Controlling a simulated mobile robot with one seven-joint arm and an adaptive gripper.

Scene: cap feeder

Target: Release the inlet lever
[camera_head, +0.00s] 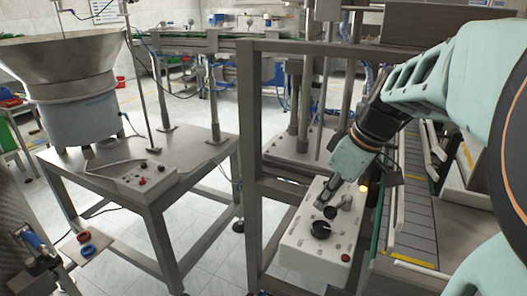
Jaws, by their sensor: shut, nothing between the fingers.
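My gripper (322,208) is shut and empty. It points down at the white control box (291,255), close over its upper part. The box has a black knob (320,229), a second dark knob or lever (345,203) and a red button (345,257). I cannot tell whether the fingertips touch the box or a control. A blue-handled lever (33,240) shows at the lower left, far from my gripper. No label tells me which control is the inlet lever.
A metal frame post (247,150) stands left of the box, and a conveyor (408,215) runs at its right. A metal table (150,195) carries a second control box (140,180) and a large bowl feeder (75,95). Tiled floor is open between table and frame.

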